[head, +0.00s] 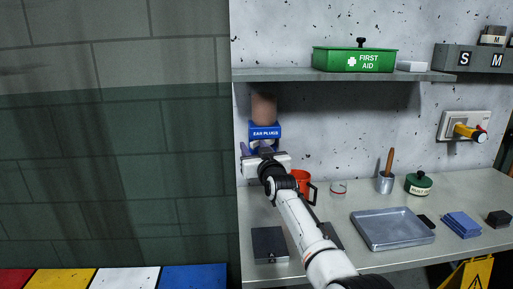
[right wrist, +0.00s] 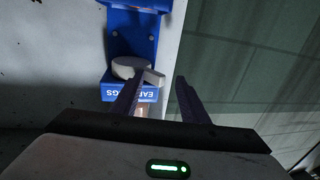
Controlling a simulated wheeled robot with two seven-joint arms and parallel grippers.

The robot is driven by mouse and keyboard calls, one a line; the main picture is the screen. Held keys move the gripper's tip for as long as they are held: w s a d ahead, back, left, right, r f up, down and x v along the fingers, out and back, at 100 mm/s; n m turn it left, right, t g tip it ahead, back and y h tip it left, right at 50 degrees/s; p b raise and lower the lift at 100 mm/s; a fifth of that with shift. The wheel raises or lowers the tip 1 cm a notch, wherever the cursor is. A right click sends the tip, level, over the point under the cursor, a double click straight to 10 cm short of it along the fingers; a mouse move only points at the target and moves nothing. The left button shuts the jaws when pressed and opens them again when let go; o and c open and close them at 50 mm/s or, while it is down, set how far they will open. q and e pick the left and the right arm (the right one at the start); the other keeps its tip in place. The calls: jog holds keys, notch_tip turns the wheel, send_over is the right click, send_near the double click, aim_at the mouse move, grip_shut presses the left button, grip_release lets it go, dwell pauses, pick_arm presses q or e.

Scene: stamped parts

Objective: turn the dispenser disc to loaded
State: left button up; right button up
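The blue ear plug dispenser (head: 264,131) is on the wall under the shelf, with a brownish container on top. In the right wrist view the dispenser (right wrist: 134,35) shows upside down, with a pale grey disc (right wrist: 130,67) and its short tab (right wrist: 154,77). My right gripper (head: 258,149) is just below and in front of the dispenser. In the wrist view its two dark fingers (right wrist: 162,80) are apart. The left finger overlaps the disc beside the tab, and the tab points into the gap. I cannot tell whether they touch. The disc's marking is not readable. My left gripper is out of view.
A shelf (head: 340,75) with a green first aid box (head: 355,60) is above. On the counter are an orange mug (head: 301,178) near my right arm, a metal tray (head: 392,228), a cup and blue cloths (head: 461,224). A dark green wall fills the left.

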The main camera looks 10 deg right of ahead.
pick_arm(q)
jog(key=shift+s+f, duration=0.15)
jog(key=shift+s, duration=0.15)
pick_arm(e)
jog(key=shift+a+r, duration=0.55)
jog(key=shift+a, duration=0.15)
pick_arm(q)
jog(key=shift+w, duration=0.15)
pick_arm(e)
jog(key=shift+f, duration=0.1)
pick_arm(q)
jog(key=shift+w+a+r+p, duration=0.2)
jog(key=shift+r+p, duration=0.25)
jog(key=shift+p, duration=0.2)
pick_arm(e)
jog(key=s+d+f, duration=0.1)
jog(key=s+d, duration=0.1)
jog(key=s, duration=0.8)
jog(key=shift+s, duration=0.15)
